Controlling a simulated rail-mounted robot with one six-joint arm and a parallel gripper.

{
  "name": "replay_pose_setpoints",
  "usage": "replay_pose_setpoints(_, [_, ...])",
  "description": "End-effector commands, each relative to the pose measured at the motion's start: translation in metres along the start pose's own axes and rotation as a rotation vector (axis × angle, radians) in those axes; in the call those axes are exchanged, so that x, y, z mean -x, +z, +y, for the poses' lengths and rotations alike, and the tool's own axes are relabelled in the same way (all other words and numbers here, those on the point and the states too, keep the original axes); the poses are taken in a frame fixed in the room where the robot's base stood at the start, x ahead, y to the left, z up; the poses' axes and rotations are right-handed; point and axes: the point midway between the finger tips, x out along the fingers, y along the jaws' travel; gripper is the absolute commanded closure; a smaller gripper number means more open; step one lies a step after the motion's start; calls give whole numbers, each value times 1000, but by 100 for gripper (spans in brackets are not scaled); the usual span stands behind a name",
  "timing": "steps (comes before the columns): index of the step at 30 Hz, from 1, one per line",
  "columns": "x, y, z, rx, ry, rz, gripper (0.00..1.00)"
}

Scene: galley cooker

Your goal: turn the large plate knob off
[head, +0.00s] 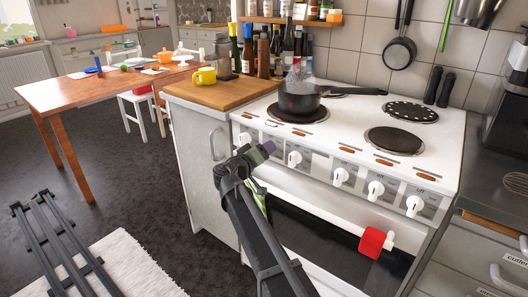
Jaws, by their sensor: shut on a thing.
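The white cooker (350,116) has a row of white knobs along its sloping front panel, with printed labels too small to read. A dark steaming pan (299,102) sits on the left plate (284,115). A dark bare plate (394,140) is at the front right. The held knob's pointer is hidden.
More knobs (375,190) line the panel to the right. A red cloth (372,242) hangs on the oven rail below. A wooden counter (210,92) with a yellow mug (204,76) and bottles adjoins on the left. Open floor (130,190) lies beyond my arm.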

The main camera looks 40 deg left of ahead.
Motion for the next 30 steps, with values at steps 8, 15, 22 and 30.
replay_pose_setpoints(8, [0, 0, 0, 65, 0, -1, 70])
replay_pose_setpoints(15, [0, 0, 0, 221, 0, -1, 70])
replay_pose_setpoints(22, [0, 0, 0, 420, 0, -1, 70])
replay_pose_setpoints(30, [0, 0, 0, 628, 0, -1, 70])
